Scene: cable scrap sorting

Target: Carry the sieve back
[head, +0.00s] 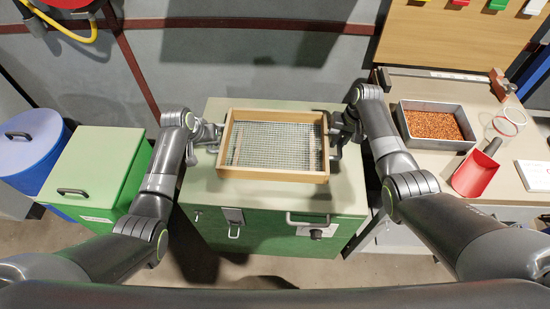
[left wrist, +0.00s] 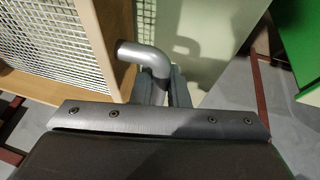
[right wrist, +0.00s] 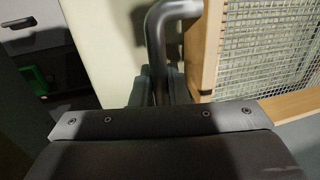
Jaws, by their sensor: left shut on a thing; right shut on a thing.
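The sieve (head: 274,175) is a wooden frame with a wire mesh, over the green cabinet (head: 345,200) in the middle of the head view. A grey handle sticks out from each side of it. My left gripper (head: 212,134) is shut on the left handle, which shows in the left wrist view (left wrist: 148,56). My right gripper (head: 338,130) is shut on the right handle, which shows in the right wrist view (right wrist: 165,35). The mesh looks empty. I cannot tell whether the frame rests on the cabinet top or is just above it.
A green bin (head: 92,168) and a blue drum (head: 32,145) stand at the left. The bench (head: 420,165) at the right holds a metal tray (head: 404,120) of copper-coloured granules, a red scoop (head: 474,176) and a clear ring-shaped item. The cabinet top has bare room around the sieve.

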